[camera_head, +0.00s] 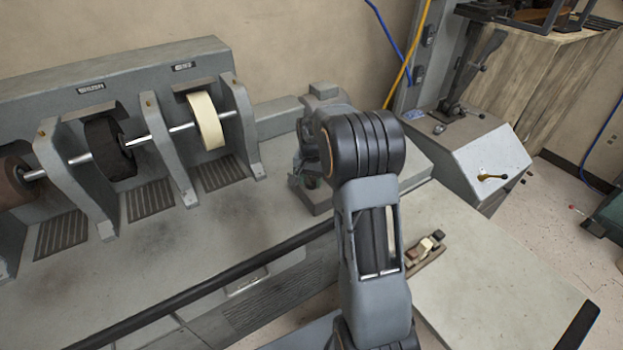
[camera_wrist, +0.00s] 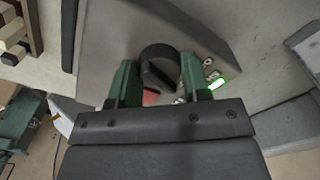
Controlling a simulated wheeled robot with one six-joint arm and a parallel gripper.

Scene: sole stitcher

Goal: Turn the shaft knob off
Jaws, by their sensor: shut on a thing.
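The shaft knob (camera_wrist: 158,75) is a dark, round knob with a raised bar across it, set on a grey panel in the wrist view. My gripper (camera_wrist: 157,64) has green fingers on either side of the knob and is shut on it. A red light (camera_wrist: 150,98) shows between the fingers, partly hidden by the gripper. A bright green light (camera_wrist: 217,84) shows just right of the right finger. In the camera_head view my arm hides the knob, and the fingers cannot be made out clearly.
The grey machine (camera_head: 215,225) carries a shaft with a cream wheel (camera_head: 206,122), a black wheel (camera_head: 108,146) and a brown wheel (camera_head: 14,184). A dark rail (camera_head: 200,288) runs along its front. A small wooden tool (camera_head: 426,248) lies on the table (camera_head: 490,275) at right.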

